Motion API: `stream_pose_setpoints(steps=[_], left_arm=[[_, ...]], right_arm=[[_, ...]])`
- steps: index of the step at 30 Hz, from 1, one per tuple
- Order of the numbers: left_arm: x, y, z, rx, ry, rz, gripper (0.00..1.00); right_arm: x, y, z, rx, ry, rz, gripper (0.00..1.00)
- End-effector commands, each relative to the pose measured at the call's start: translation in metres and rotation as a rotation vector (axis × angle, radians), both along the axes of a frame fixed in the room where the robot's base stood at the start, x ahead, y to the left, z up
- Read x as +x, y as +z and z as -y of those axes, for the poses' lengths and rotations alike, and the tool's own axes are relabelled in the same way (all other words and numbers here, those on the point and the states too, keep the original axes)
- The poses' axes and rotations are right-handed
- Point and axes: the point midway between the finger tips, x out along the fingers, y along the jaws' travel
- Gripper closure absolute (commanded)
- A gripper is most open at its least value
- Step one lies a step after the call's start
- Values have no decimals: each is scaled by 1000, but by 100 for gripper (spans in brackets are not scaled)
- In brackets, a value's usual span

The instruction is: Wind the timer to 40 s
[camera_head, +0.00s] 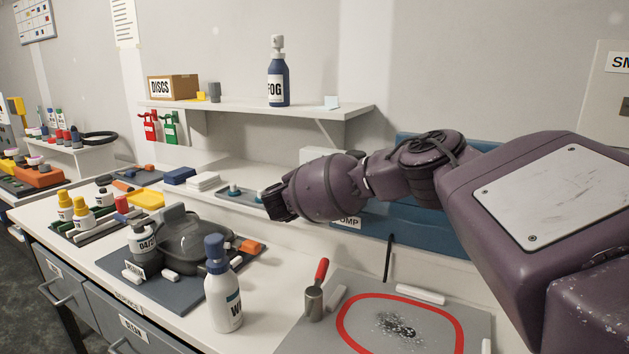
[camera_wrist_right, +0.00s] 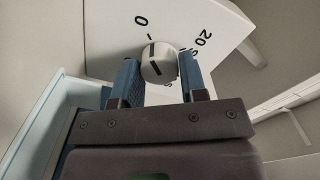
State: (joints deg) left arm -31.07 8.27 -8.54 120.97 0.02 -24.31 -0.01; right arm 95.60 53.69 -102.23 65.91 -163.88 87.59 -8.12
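The timer's face (camera_wrist_right: 170,18) shows in the right wrist view as a white panel with black marks, a 0 and a 20 s among them. Its round white knob (camera_wrist_right: 160,63) carries a black pointer line directed roughly toward the 0 mark. My right gripper (camera_wrist_right: 161,80) has its two blue fingers on either side of the knob, appearing to touch it. In the head view my right gripper (camera_head: 277,204) reaches in from the right, over the back of the bench. The timer's face and knob cannot be made out there. My left gripper is not in view.
A shelf (camera_head: 330,108) with a FOG bottle (camera_head: 279,80) runs above my right gripper. A small tray (camera_head: 235,195) lies left of it. A white spray bottle (camera_head: 222,295), a red-handled scoop (camera_head: 316,290) and a board with a red outline (camera_head: 300,335) are in front.

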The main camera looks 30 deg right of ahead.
Motion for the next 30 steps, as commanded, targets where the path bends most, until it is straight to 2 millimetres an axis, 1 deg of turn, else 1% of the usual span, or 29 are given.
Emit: stream_pose_setpoints(steps=[1,4,5,11,17,25,30], left_arm=[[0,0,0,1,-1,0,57],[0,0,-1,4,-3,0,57],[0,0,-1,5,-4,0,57],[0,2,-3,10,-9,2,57],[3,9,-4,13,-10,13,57],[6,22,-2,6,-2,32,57],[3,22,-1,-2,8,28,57]], right_arm=[[0,0,0,0,0,0,69],[0,0,0,0,0,0,84],[0,-1,0,-1,0,-1,86],[0,0,-1,7,0,12,86],[-1,2,-1,45,-1,77,86],[-1,4,-1,151,0,259,86],[-1,3,-1,234,1,398,86]])
